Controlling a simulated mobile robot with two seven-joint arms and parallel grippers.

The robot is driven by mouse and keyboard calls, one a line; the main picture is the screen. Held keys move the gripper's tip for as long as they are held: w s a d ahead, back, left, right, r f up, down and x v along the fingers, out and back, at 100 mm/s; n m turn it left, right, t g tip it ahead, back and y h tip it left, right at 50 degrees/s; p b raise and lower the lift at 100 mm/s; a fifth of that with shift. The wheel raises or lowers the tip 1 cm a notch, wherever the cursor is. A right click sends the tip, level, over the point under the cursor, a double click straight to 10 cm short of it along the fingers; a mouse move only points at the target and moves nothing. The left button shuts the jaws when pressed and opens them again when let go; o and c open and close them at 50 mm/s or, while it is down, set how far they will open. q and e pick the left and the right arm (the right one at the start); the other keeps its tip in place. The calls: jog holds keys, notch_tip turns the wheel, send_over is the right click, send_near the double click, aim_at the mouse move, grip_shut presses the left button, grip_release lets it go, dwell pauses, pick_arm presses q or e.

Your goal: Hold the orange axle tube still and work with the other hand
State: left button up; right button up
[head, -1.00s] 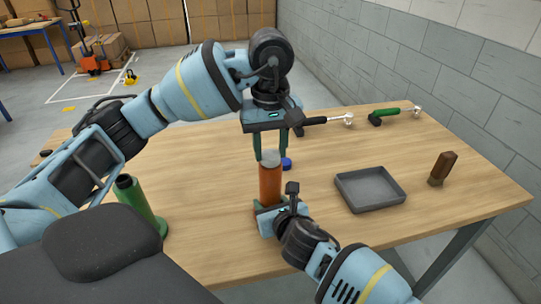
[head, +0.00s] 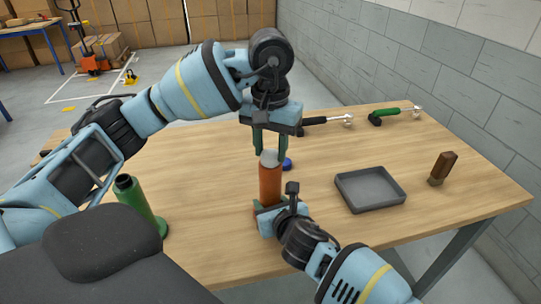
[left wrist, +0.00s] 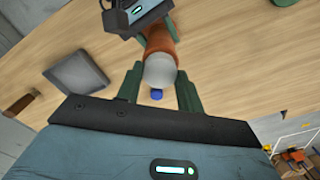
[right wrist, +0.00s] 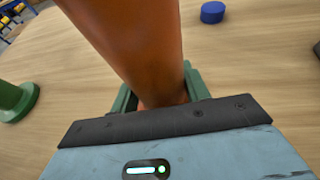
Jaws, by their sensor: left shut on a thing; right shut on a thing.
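The orange axle tube (head: 270,184) stands upright on the table, with a pale grey cap (head: 270,157) at its top. My right gripper (head: 268,207) is shut on the tube low down; the right wrist view shows the tube (right wrist: 135,45) between its green fingers. My left gripper (head: 270,151) points down from above and is shut on the cap. The left wrist view shows the round cap (left wrist: 160,70) between the fingers, with the tube (left wrist: 160,38) beyond it. The join between cap and tube is not clear.
A grey tray (head: 345,202) and a brown brush (head: 441,168) are at the right. A black-handled tool (head: 328,120) and a green-handled one (head: 390,115) lie at the back. A blue cap (right wrist: 212,12) lies behind the tube. A green tube (head: 138,203) stands at the left.

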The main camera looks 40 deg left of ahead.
pick_arm(q)
jog(key=m, duration=0.4)
jog(key=o, duration=0.9)
jog(key=n, duration=0.7)
jog(key=shift+n, duration=1.4)
